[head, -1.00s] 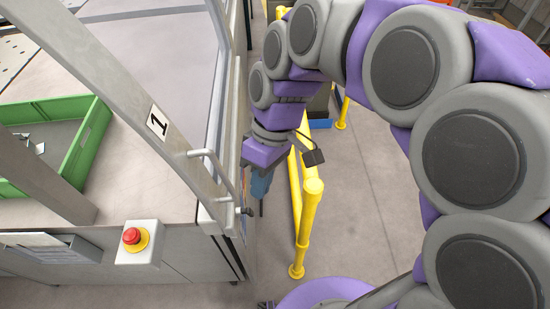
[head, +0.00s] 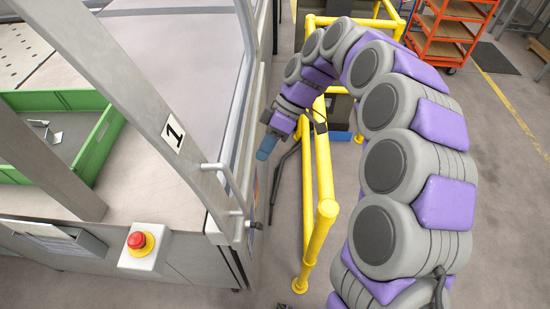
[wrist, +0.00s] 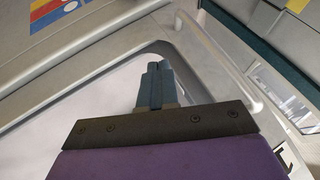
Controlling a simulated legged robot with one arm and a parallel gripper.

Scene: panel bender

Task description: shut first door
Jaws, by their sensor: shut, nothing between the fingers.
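The first door (head: 125,90) is a grey metal frame marked with a "1" label (head: 173,136), on the left in the head view. Its tubular handle (head: 232,187) is on the right edge. My gripper (head: 265,153) has blue fingers, shut and empty, beyond the handle and apart from it in the head view. In the wrist view the closed fingers (wrist: 157,70) point at a grey frame corner around a pale pane. A pale tube, seemingly the handle (wrist: 225,65), runs to their right. I cannot tell how far the door stands open.
Yellow guard rails (head: 323,170) stand right of the machine, close under my arm. A red emergency button (head: 137,241) sits on a white box at the machine's front. A green crate (head: 95,150) is inside.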

